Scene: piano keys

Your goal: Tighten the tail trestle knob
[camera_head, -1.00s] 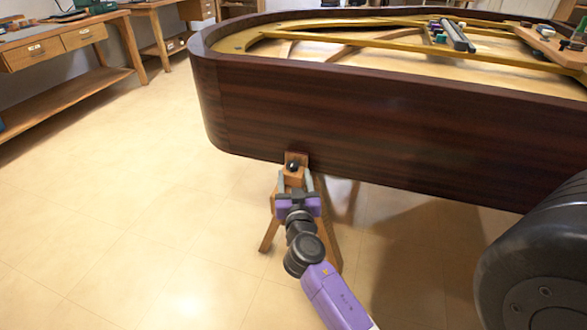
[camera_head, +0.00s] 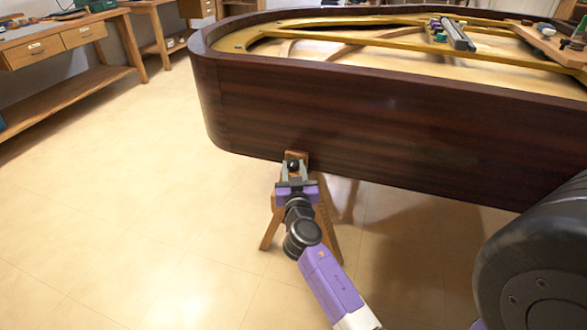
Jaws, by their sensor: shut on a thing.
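The tail trestle (camera_head: 268,236) is a wooden stand on splayed legs under the curved end of the piano case. Its small black knob (camera_head: 293,164) shows at the top, close below the case. My gripper (camera_head: 294,171), with grey fingers and purple sides, reaches up to the trestle head from the front. Its fingers are shut on the knob, one on either side. The gripper and wrist hide much of the trestle's middle.
The dark wooden piano case (camera_head: 360,130) hangs just above and behind the gripper. Several tools lie on top at the back right. A workbench (camera_head: 75,85) stands at the left. The floor (camera_head: 130,220) left of the trestle is clear.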

